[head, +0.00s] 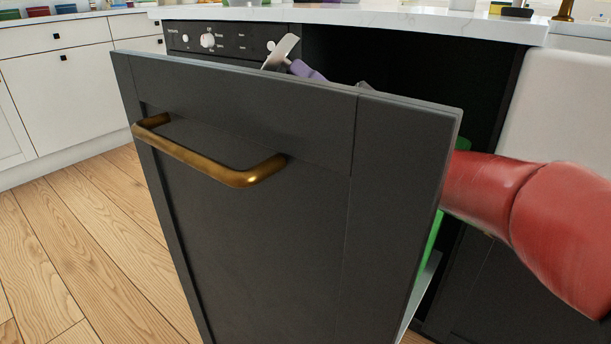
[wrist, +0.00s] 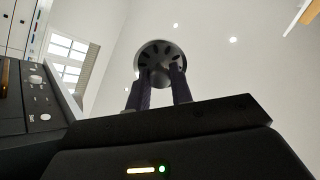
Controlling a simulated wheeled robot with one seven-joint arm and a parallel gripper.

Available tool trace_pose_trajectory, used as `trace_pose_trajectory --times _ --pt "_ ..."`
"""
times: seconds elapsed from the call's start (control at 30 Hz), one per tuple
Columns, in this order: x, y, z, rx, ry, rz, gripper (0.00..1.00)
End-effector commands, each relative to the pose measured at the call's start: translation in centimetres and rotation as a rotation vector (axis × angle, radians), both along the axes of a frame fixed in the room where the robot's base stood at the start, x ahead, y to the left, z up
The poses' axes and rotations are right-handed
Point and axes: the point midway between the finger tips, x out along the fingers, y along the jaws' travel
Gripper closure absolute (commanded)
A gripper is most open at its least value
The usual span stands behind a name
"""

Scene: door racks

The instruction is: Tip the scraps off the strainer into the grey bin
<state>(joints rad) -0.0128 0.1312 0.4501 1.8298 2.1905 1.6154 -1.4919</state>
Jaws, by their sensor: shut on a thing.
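My gripper (wrist: 160,82) is shut on the strainer (wrist: 151,49), a round dark metal disc with slots and a central knob, held between two dark purple fingers in the wrist view. In the head view only a pale metal edge of the strainer (head: 281,53) shows above the dark door, beside my purple gripper (head: 305,70). The strainer looks steeply tilted there. I see no scraps on it from these angles. The grey bin cannot be made out; the door hides most of the space behind it.
The dark door (head: 250,240) with a brass handle (head: 215,172) stands open in front of my gripper. A green thing (head: 432,240) shows behind its right edge. A black control panel (head: 225,39) and white worktop (head: 360,15) lie behind. Wooden floor at left is clear.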

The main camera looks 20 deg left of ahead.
Motion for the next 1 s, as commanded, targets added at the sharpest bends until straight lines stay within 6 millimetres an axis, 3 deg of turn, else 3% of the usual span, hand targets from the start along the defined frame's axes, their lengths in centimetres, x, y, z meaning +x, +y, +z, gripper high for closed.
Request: trace_pose_trajectory --times 0.6,1.0 --pt "0.0 -0.1 1.6 0.081 0.020 0.001 1.00" --pt "0.0 -0.1 1.5 0.080 0.020 0.000 1.00"
